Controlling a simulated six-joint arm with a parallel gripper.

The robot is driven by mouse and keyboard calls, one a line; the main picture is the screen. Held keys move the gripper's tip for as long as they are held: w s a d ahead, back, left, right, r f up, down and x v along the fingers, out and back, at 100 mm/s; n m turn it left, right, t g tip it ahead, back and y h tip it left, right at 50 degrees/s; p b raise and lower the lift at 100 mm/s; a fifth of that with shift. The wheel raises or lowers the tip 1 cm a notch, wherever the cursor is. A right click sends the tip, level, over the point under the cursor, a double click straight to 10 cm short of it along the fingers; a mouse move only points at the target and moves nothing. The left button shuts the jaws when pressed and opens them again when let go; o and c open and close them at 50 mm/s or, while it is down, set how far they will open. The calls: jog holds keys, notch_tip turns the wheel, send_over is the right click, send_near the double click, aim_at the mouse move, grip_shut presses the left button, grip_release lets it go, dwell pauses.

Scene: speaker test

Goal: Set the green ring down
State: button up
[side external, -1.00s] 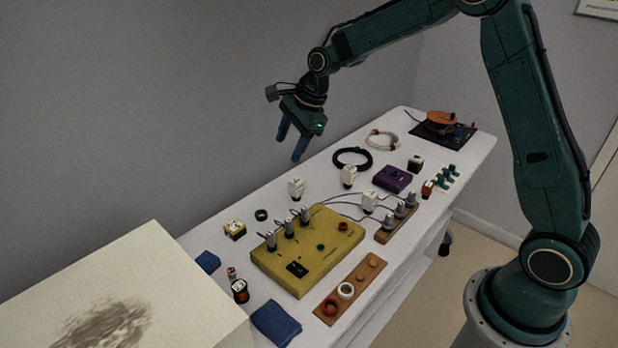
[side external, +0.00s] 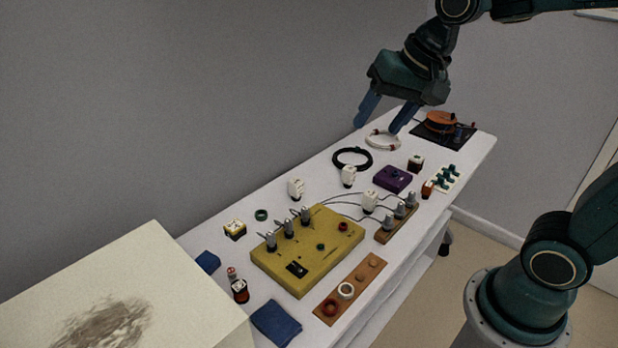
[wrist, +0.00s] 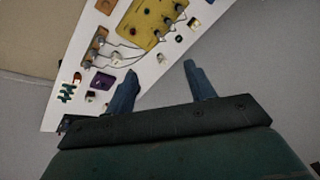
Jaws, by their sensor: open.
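The green ring (side external: 261,215) lies flat on the white table, behind the yellow box and near its row of grey posts. It also shows in the wrist view (wrist: 193,22), small, near the top. My gripper (side external: 377,126) is open, with nothing between its two blue fingers. It hangs in the air, well to the right of the ring and apart from it. In the wrist view my gripper (wrist: 161,70) points toward the table, its fingers spread wide.
The yellow box (side external: 325,253) stands mid-table. A wooden strip (side external: 360,282) with rings lies in front. A black cable coil (side external: 352,158), a white coil (side external: 383,140) and a purple box (side external: 393,179) are to the right. A blue cloth (side external: 276,322) lies at the front left.

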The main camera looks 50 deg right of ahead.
jog(key=s+f+n, duration=0.1)
jog(key=s+n, duration=0.6)
jog(key=s, duration=0.5)
jog(key=shift+s+d+f+t+h, duration=0.3)
jog(key=shift+s+d+f, duration=0.05)
jog(key=shift+s, duration=0.05)
